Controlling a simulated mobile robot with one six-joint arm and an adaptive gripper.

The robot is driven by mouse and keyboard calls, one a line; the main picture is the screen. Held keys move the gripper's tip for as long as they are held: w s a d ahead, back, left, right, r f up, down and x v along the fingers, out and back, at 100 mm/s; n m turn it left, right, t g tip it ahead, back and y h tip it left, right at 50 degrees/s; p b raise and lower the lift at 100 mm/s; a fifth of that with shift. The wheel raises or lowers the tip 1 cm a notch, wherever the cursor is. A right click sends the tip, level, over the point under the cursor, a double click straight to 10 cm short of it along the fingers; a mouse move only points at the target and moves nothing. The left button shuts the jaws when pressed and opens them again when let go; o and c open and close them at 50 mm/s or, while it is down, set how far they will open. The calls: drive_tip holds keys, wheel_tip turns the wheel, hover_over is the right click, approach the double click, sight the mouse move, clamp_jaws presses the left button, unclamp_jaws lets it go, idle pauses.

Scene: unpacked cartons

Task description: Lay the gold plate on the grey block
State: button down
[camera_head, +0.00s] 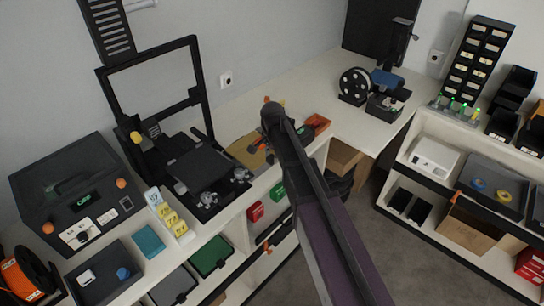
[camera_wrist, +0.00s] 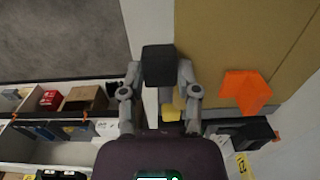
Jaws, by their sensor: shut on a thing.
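In the wrist view my gripper (camera_wrist: 158,68) has its fingers drawn together, with dark pads at the tips.
A black framed machine (camera_head: 200,165) stands left on the bench. Shelves with bins (camera_head: 490,180) stand right. The bench (camera_head: 300,95) behind my arm has free room.

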drive_tip(key=shift+f+b, duration=0.35)
drive_tip(key=shift+f, duration=0.05)
drive_tip(key=shift+c, duration=1.3)
unclamp_jaws()
drive_tip(key=shift+r, duration=0.2)
drive_tip(key=shift+r+p, duration=1.5)
drive_tip(key=shift+p, duration=0.2)
drive_tip(key=shift+f, duration=0.2)
